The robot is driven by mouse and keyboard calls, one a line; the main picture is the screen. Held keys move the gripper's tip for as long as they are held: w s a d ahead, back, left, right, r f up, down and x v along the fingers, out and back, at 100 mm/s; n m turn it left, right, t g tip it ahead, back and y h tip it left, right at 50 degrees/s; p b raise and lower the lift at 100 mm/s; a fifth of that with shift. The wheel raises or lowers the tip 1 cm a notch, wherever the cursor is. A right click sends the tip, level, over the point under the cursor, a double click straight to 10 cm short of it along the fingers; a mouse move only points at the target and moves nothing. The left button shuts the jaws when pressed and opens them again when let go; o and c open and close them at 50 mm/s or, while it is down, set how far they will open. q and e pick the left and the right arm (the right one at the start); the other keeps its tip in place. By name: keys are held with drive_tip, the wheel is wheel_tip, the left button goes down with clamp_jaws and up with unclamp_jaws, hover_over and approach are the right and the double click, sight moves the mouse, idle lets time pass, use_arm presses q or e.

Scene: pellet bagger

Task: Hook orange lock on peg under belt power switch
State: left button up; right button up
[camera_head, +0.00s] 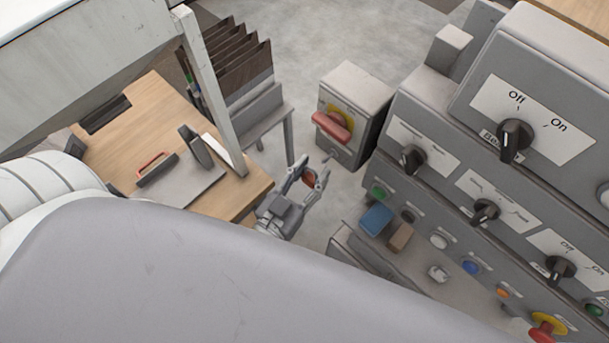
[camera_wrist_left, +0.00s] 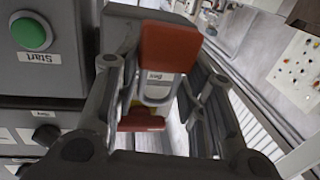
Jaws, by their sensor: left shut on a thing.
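The orange lock (camera_head: 309,180) is held between the fingers of my left gripper (camera_head: 308,174), which is shut on it. In the left wrist view the lock (camera_wrist_left: 168,55) shows a broad orange-red body, with its pale metal shackle (camera_wrist_left: 157,92) toward the camera. The belt power switch, a red handle (camera_head: 331,126) on a yellow disc, is on a grey box (camera_head: 355,92). The gripper is in front of and below this box in the head view, with the lock apart from the switch. A small peg-like piece (camera_head: 329,157) shows below the handle. My right gripper is not in view.
A large grey control panel (camera_head: 440,165) with knobs and buttons stands to the right. A wooden table (camera_head: 140,125) with a clipboard is at the left, beside a white post (camera_head: 212,95). A rack of brown folders (camera_head: 240,65) is behind. A green Start button (camera_wrist_left: 31,33) is close by in the wrist view.

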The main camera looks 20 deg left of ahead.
sight(325, 162)
use_arm(q)
drive_tip(key=shift+w+d+f+b, duration=0.1)
drive_tip(key=shift+w+d+b, duration=0.1)
drive_tip(key=shift+w, duration=0.45)
drive_tip(key=shift+w+d+f+b, duration=0.1)
drive_tip(key=shift+w+d+b, duration=0.1)
drive_tip(key=shift+w, duration=0.4)
drive_tip(key=shift+w+d+b, duration=0.2)
drive_tip(key=shift+w+b, duration=0.1)
drive_tip(key=shift+w, duration=0.15)
drive_tip(key=shift+w+d+f, duration=0.2)
drive_tip(key=shift+w, duration=0.35)
drive_tip(key=shift+f, duration=0.15)
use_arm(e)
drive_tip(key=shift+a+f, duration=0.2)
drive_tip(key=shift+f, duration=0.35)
use_arm(q)
drive_tip(key=shift+s+f, duration=0.1)
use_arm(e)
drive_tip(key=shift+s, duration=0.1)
use_arm(q)
drive_tip(key=o, duration=0.8)
drive_tip(key=shift+o, duration=1.1)
drive_tip(key=shift+d, duration=0.1)
drive_tip(key=shift+o, duration=0.3)
drive_tip(key=shift+w, duration=0.3)
